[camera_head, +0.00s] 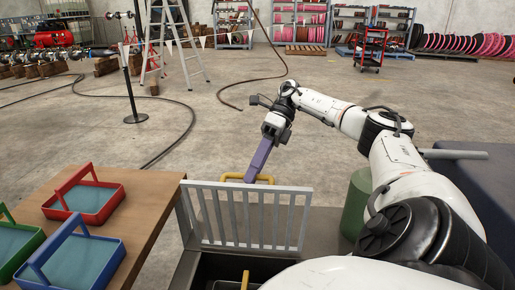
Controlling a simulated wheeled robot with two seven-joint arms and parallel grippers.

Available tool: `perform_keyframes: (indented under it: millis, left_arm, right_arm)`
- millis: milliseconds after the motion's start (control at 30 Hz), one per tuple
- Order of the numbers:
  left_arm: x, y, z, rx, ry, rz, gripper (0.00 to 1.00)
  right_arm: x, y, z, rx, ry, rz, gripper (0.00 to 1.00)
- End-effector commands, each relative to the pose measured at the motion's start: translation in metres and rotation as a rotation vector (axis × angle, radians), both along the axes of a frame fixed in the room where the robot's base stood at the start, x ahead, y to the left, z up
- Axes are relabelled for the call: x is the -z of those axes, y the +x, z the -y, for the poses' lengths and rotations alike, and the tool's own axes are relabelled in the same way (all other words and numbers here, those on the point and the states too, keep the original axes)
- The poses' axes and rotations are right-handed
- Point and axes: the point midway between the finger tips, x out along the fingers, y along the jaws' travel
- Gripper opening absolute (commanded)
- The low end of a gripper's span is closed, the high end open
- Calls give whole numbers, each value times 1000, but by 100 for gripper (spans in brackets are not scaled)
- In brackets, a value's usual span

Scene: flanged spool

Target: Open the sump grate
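The sump grate (232,218), a pale grey barred panel, stands raised, close to upright, at the edge of the dark sump opening (215,271). Its yellow handle (233,177) shows just beyond the top rail. My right gripper (251,178) reaches down from above with its purple fingers, the tips at the handle. The fingers overlap from this side, so I cannot tell whether they are closed on the handle. A small yellow piece (245,281) shows inside the sump. My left gripper is not in view.
A wooden table (150,207) at left holds red (84,198), blue (73,262) and green (17,245) handled trays. A green cylinder (356,205) stands right of the grate. Beyond are open concrete floor, a dark hose (190,115), a black post (131,85) and a stepladder (171,45).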

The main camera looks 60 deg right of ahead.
Motion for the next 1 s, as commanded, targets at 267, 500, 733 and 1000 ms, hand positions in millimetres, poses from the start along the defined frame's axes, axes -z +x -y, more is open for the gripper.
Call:
perform_keyframes:
  millis: [267,500,733,1000]
  left_arm:
    - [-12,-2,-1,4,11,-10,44]
    - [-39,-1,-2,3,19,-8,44]
    - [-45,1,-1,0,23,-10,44]
    - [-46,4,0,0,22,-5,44]
  right_arm:
    - [-32,-3,27,4,3,7,31]
    - [-47,-6,41,3,5,-1,31]
    - [-48,-8,48,1,0,-1,31]
    - [-46,-8,48,0,-1,-1,31]
